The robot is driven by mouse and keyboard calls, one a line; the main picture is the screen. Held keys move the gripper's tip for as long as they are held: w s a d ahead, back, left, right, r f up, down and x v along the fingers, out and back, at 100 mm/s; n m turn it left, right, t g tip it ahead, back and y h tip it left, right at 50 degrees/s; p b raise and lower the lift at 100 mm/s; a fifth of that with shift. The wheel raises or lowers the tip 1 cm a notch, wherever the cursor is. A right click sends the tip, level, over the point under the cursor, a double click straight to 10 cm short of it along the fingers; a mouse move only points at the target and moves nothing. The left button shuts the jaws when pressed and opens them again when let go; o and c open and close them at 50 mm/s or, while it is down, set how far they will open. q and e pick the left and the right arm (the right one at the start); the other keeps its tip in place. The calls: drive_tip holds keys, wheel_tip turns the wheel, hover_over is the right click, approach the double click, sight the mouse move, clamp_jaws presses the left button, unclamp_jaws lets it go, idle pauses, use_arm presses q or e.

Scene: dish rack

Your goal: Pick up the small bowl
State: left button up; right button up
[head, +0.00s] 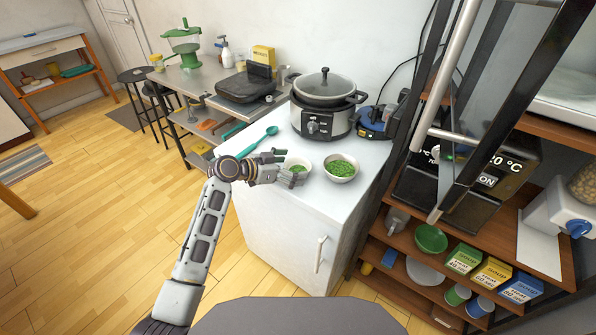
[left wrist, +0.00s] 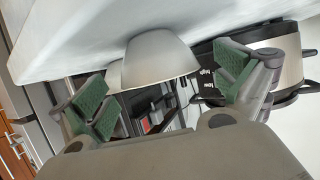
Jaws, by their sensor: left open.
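In the left wrist view, which looks upside down, a pale bowl (left wrist: 160,60) shows between the spread green fingers of my left gripper (left wrist: 163,95). The fingers are apart and empty; I cannot tell whether either touches the bowl. My right gripper is not in view.
A slow cooker (head: 322,105) stands behind the bowls, with a blue appliance (head: 375,122) to its right. A teal spoon (head: 258,142) lies behind my left gripper. A dark shelf with a green bowl (head: 431,238) and boxes stands at right. The counter's front left is clear.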

use_arm(q)
drive_tip(key=shift+x, duration=1.1)
drive_tip(key=c, duration=1.2)
drive_tip(key=shift+o, duration=0.2)
drive_tip(key=shift+r, duration=0.2)
wheel_tip(320, 180, up, 10)
drive_tip(key=shift+f, duration=0.15)
